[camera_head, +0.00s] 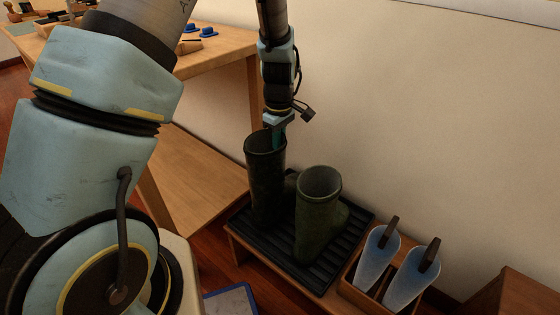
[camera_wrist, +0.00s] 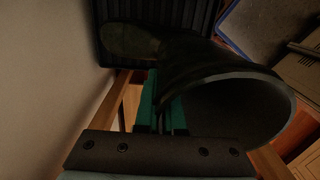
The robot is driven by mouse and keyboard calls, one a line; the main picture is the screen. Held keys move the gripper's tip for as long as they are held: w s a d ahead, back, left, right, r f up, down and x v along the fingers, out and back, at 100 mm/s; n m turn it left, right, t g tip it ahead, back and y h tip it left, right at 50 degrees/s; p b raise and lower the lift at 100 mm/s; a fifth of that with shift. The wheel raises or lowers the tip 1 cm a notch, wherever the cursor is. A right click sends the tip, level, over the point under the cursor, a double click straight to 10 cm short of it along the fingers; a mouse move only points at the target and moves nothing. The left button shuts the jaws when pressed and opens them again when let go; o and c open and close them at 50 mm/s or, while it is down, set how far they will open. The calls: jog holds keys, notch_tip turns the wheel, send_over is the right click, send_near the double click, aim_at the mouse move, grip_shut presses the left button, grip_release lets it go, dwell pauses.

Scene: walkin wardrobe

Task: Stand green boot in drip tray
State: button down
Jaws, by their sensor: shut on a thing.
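A dark, blackish-green boot (camera_head: 265,185) is upright at the back left of the black ribbed drip tray (camera_head: 330,272). My gripper (camera_head: 277,139) is shut on its upper rim. In the wrist view, the teal fingers (camera_wrist: 162,105) pinch the shaft wall beside the wide opening of this boot (camera_wrist: 190,58). Its sole appears at tray level, but I cannot tell if it touches. A lighter olive-green boot (camera_head: 318,222) stands upright on the tray in front and to the right. The tray also shows in the wrist view (camera_wrist: 180,14).
The tray lies on a low wooden bench (camera_head: 238,244) against the wall. At its right, a wooden box (camera_head: 360,296) holds two translucent blue items with dark handles (camera_head: 379,248). A wooden table (camera_head: 225,50) with small objects stands behind left. A blue-edged panel (camera_head: 230,300) lies on the floor.

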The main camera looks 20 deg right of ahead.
jog(key=shift+f, duration=1.7)
jog(key=c, duration=1)
grip_release()
notch_tip(320, 180, up, 12)
jog(key=shift+r+p, duration=0.1)
jog(key=shift+p, duration=0.75)
jog(key=s+a+r+m, duration=0.1)
jog(key=a+r+m, duration=0.1)
jog(key=a, duration=0.7)
jog(key=s+a+r+m+t, duration=0.1)
jog(key=s+a+r+m, duration=0.1)
jog(key=a, duration=0.8)
jog(key=s+a+r+m, duration=0.2)
jog(key=a+m, duration=0.1)
jog(key=a, duration=0.7)
jog(key=shift+s+a+r+t, duration=0.2)
jog(key=shift+a+r+t, duration=0.05)
jog(key=shift+r+t, duration=0.1)
